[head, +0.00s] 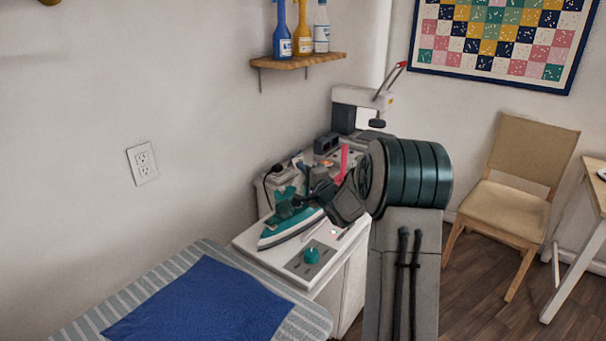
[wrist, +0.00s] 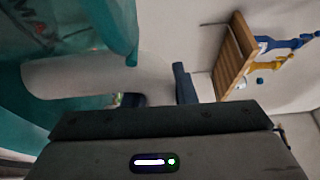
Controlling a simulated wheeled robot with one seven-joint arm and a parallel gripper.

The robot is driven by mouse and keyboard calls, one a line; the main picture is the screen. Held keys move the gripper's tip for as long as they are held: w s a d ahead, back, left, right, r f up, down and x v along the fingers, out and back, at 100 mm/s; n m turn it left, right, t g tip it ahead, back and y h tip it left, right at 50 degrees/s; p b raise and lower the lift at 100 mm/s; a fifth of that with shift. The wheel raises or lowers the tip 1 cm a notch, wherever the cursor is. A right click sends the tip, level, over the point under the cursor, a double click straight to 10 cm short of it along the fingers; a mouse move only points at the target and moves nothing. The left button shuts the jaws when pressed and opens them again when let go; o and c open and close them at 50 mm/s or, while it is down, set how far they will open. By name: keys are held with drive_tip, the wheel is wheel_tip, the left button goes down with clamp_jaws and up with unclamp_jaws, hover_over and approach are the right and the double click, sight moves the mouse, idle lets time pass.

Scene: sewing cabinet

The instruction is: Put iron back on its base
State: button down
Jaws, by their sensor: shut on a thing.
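The teal and grey iron (head: 287,229) is over the left part of the white cabinet top in the head view, its pointed end toward the lower left. My gripper (head: 312,198) reaches in from the right and is shut on the iron at its handle end. I cannot tell whether the iron touches the top. A white and teal unit (head: 283,188), which looks like the iron's base, stands just behind it, partly hidden. In the wrist view the teal iron body (wrist: 70,45) fills the upper left, close to a dark finger; the other finger is not clear.
A white sewing machine (head: 357,98) stands behind my arm. A striped ironing board (head: 310,319) with blue cloth (head: 200,303) is at lower left. A wooden shelf (head: 298,62) with bottles hangs above.

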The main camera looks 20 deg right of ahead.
drive_tip(key=c, duration=1.1)
unclamp_jaws()
drive_tip(key=shift+f, duration=0.25)
drive_tip(key=s+d, duration=0.2)
drive_tip(key=s, duration=1.1)
drive_tip(key=shift+s+r+b, duration=0.25)
drive_tip(key=shift+s+b, duration=0.1)
drive_tip(key=shift+b, duration=0.1)
drive_tip(key=s+a+n+g+h+p, duration=0.1)
drive_tip(key=s+a+n+g, duration=0.4)
drive_tip(key=s, duration=0.4)
drive_tip(key=s+a+n+g+p, duration=0.2)
drive_tip(key=s+a+n+g, duration=0.3)
drive_tip(key=s, duration=0.5)
drive_tip(key=s+a+n+g+h+p, duration=0.1)
drive_tip(key=s+a+n+g, duration=0.4)
drive_tip(key=s, duration=0.4)
drive_tip(key=shift+s+a+r+n+h+p, duration=0.2)
drive_tip(key=shift+a+r+n+h+p, duration=0.15)
drive_tip(key=shift+a+n, duration=0.4)
